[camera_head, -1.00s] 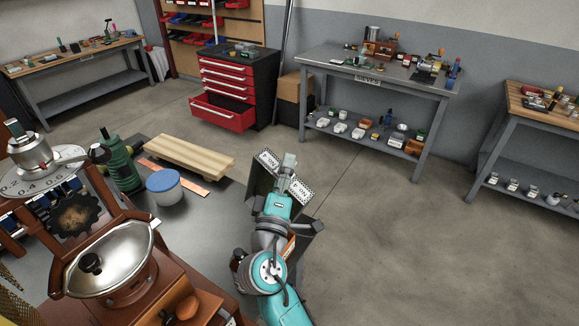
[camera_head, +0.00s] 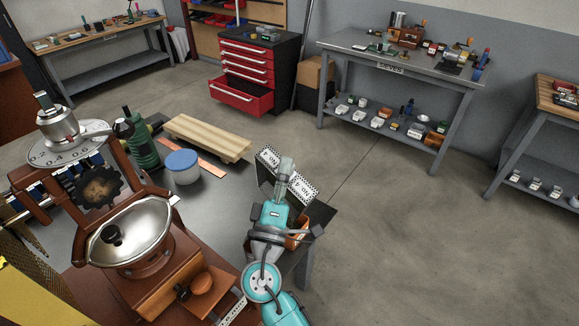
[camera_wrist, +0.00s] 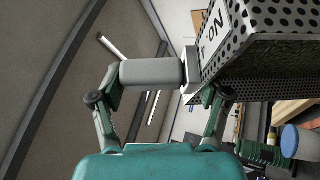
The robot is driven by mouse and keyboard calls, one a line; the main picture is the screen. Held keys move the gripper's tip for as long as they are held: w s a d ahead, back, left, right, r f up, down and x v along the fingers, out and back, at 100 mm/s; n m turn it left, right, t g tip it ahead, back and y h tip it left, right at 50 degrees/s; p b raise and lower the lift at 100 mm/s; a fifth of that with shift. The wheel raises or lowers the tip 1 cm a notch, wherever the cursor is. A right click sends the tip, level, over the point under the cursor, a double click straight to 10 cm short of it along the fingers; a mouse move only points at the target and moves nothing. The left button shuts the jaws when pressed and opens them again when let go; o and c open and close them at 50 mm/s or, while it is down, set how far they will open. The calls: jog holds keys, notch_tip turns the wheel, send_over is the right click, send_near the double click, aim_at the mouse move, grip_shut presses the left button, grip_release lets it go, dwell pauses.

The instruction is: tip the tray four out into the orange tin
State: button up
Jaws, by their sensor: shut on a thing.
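Tray four (camera_head: 266,180) is a metal tray with perforated silver faces and "NO. 4" labels. It is tilted up on its side above the bench's right end. In the wrist view its perforated wall (camera_wrist: 285,18) fills the upper right. My gripper (camera_head: 284,180) is shut on the tray's grey handle (camera_wrist: 150,73), with a finger on each side. The orange tin (camera_head: 299,236) is just below and right of my gripper in the head view, partly hidden by my arm. Its opening cannot be made out.
Open floor lies to the right.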

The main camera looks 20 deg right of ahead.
jog(key=s+a+f+n+t, duration=0.1)
jog(key=s+a+n+t, duration=0.1)
jog(key=a, duration=0.3)
jog(key=shift+s+a+f+y, duration=0.3)
jog(key=shift+s, duration=0.1)
dwell(0.3)
jog(key=shift+r, duration=0.1)
dwell(1.3)
